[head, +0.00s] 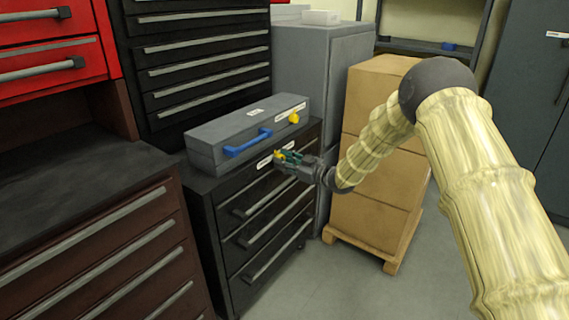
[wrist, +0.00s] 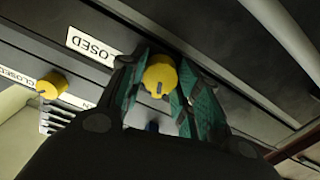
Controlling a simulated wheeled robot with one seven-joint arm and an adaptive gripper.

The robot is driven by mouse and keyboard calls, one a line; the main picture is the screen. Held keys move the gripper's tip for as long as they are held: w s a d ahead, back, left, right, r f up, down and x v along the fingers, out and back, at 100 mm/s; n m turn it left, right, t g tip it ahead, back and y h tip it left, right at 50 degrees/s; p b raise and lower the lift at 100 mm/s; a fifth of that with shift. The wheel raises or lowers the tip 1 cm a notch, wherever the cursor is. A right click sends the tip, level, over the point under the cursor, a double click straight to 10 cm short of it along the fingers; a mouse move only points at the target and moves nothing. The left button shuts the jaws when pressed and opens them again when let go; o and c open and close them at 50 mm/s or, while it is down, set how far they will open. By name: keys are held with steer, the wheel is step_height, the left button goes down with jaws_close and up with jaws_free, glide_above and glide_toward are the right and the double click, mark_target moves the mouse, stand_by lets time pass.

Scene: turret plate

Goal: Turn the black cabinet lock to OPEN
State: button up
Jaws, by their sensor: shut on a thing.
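The black cabinet (head: 216,215) is a low drawer unit at the centre of the head view. Its lock, a round yellow knob (wrist: 159,74), is near the top of the front and shows a small dark mark on its face. My gripper (head: 281,156) is at this knob. In the wrist view, its green fingers (wrist: 158,82) are on either side of the knob, shut on it. A white CLOSED label (wrist: 90,46) is beside the knob. Another label (wrist: 86,105) is partly hidden, with only its end letter showing.
A grey case (head: 220,130) with a blue handle (head: 248,143) and its own yellow knob (head: 293,118) lies on the cabinet. This second knob is also close by in the wrist view (wrist: 50,86). Stacked cardboard boxes (head: 375,205) stand on a pallet to the right, near my arm.

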steer(key=shift+n+b, duration=0.65)
steer(key=shift+n, duration=1.55)
steer(key=o, duration=1.1)
steer(key=shift+c, duration=0.2)
steer(key=shift+d, duration=0.1)
steer(key=v, duration=1.2)
